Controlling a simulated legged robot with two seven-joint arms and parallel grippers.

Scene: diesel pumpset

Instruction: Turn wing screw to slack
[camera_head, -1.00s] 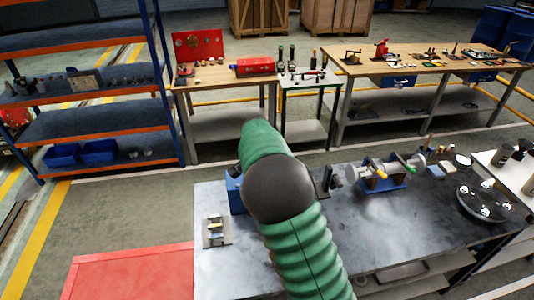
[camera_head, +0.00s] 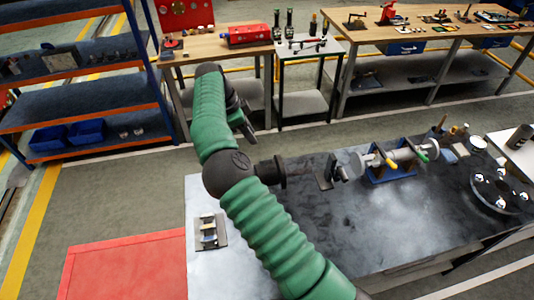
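I cannot make out the wing screw for certain at this size. A grey cylindrical device (camera_head: 405,154) lies in a blue stand (camera_head: 392,174) on the dark metal workbench (camera_head: 360,225), with a yellow handle (camera_head: 390,161) and a green handle (camera_head: 421,155). My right arm, green and ribbed, comes in from the bottom and bends upward at a dark elbow. My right gripper (camera_head: 246,126) seems to be the small grey end hanging below the bent wrist, beyond the bench's far edge and left of the device. Its fingers are too small to read. My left gripper is not in view.
A dark upright plate (camera_head: 325,174) stands left of the device. A small plate with parts (camera_head: 208,232) lies at the bench's left. A round tray (camera_head: 500,190) is at the right. A red cabinet (camera_head: 125,265) stands left of the bench. The middle benchtop is clear.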

